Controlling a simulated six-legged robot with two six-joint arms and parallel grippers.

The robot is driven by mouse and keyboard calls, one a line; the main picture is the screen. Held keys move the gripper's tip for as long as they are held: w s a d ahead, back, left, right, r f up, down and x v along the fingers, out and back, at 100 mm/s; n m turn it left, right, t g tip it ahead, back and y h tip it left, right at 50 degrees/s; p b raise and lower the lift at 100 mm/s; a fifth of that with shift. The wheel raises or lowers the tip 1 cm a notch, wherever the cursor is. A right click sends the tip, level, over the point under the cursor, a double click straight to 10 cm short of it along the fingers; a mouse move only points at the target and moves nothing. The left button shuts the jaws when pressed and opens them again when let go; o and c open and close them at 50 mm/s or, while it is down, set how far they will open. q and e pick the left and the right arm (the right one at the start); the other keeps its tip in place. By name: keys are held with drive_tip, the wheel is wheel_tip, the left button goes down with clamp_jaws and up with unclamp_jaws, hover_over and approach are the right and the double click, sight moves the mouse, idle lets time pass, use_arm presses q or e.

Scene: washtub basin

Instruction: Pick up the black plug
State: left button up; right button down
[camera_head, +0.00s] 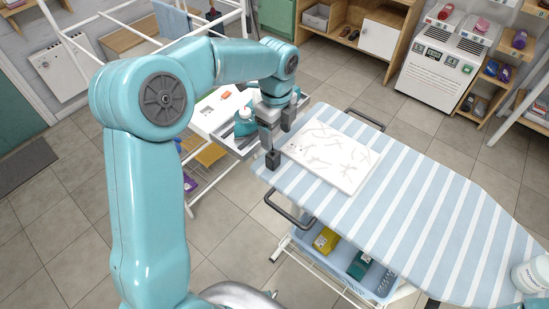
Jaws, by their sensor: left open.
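My left gripper (280,138) hangs at the end of the teal left arm, over the left end of the striped ironing board. Its two dark fingertips are spread apart, and I see nothing between them. I cannot pick out a black plug in this view; it may be hidden or too small to tell. My right gripper is not in view.
A white patterned panel (330,158) lies on the blue striped board (440,225), right of the gripper. A white shelf cart (205,122) stands behind the gripper. A blue basket (325,262) sits below the board. A white tub (532,274) stands at the lower right.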

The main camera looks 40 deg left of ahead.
sight(273, 153)
use_arm(q)
drive_tip(key=shift+s+f, duration=0.1)
drive_tip(key=shift+f, duration=0.6)
drive_tip(key=shift+s+d+f, duration=0.1)
drive_tip(key=shift+s+f, duration=0.25)
drive_tip(key=shift+f, duration=0.05)
drive_tip(key=f, duration=0.2)
drive_tip(key=a+f, duration=0.1)
drive_tip(key=f, duration=0.1)
drive_tip(key=shift+w, duration=0.25)
drive_tip(key=shift+s+f, duration=0.15)
drive_tip(key=shift+f, duration=0.5)
drive_tip(key=c, duration=1.2)
